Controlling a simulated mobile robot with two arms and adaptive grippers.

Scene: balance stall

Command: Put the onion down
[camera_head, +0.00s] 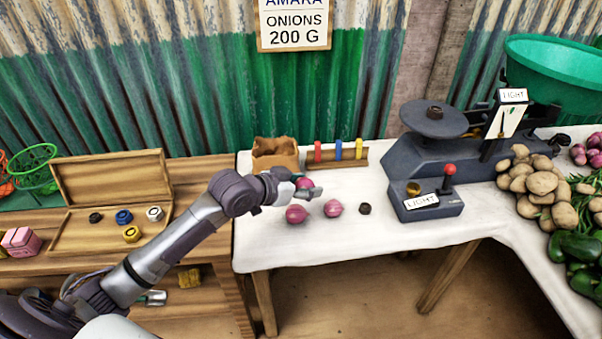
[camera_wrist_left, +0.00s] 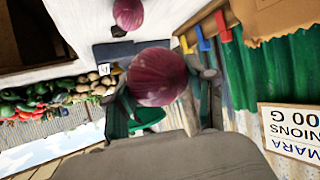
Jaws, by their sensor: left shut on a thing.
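My left gripper (camera_head: 306,190) is shut on a purple-red onion (camera_head: 303,183), over the white cloth of the stall table. The gripper partly hides this onion in the head view. In the left wrist view the held onion (camera_wrist_left: 158,76) sits large between the fingers. Two more onions lie on the cloth just in front of the gripper: one at left (camera_head: 296,214) and one at right (camera_head: 333,208). The left wrist view shows one loose onion (camera_wrist_left: 128,13) near its top edge. My right gripper is in neither view.
A paper bag (camera_head: 274,154) and a wooden rack (camera_head: 347,159) with red, blue and yellow pieces stand behind. A small dark weight (camera_head: 365,208) lies right of the onions. The dark scale (camera_head: 440,148) and control box (camera_head: 425,203) stand farther right. An open wooden box (camera_head: 110,205) is at left.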

